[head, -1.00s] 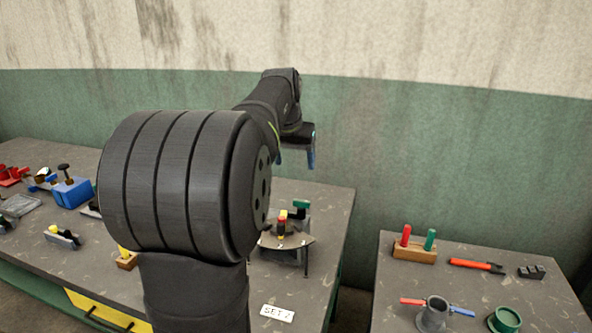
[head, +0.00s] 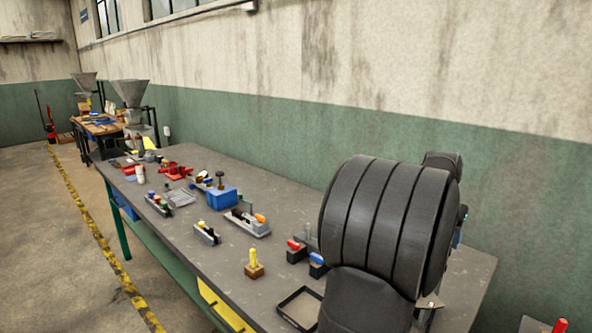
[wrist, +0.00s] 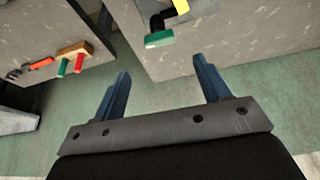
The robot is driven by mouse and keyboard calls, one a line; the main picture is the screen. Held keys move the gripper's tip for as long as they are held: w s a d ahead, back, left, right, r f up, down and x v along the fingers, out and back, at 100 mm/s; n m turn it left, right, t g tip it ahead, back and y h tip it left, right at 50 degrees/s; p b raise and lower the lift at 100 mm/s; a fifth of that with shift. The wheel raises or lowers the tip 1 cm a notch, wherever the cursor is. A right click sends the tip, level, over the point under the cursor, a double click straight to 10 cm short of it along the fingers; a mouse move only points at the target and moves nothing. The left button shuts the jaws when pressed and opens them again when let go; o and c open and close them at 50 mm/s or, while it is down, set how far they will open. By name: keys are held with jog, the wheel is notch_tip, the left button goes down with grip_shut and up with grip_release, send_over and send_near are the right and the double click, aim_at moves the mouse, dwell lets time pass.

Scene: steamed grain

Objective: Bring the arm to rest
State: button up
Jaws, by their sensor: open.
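My gripper (wrist: 164,88) is open and empty in the wrist view, its two blue fingers spread apart with nothing between them. It hangs over the green wall and the gap between two grey tables. In the head view my dark arm covers the right side, and the gripper is mostly hidden behind it. In the wrist view a green-ended black part (wrist: 160,38) on the near table (wrist: 240,45) lies beyond the fingers, apart from them.
A wooden block with red and green handles (wrist: 73,57) shows in the wrist view. In the head view the long workbench (head: 190,222) carries a blue box (head: 222,196), a yellow-handled piece (head: 254,264), and an empty dark tray (head: 300,309). Open floor lies to the left.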

jog(key=x, duration=0.9)
jog(key=v, duration=1.7)
jog(key=x, duration=1.7)
jog(key=shift+w+f, duration=0.1)
jog(key=shift+f, duration=0.15)
jog(key=shift+r+n+t, duration=0.3)
jog(key=shift+n, duration=0.3)
jog(key=d+v, duration=0.1)
jog(key=v, duration=1.6)
jog(key=shift+w+d+f+m+g+h, duration=0.15)
jog(key=shift+w+d+f+m+g, duration=0.6)
jog(key=shift+f+m, duration=1.2)
jog(key=shift+w+d+f+m+g+h, duration=0.35)
jog(key=shift+w+f+m, duration=0.75)
jog(key=shift+f, duration=1.55)
jog(key=shift+w+d+f+m+g, duration=0.5)
jog(key=shift+w+f+m+g, duration=0.2)
jog(key=shift+f+m, duration=1.35)
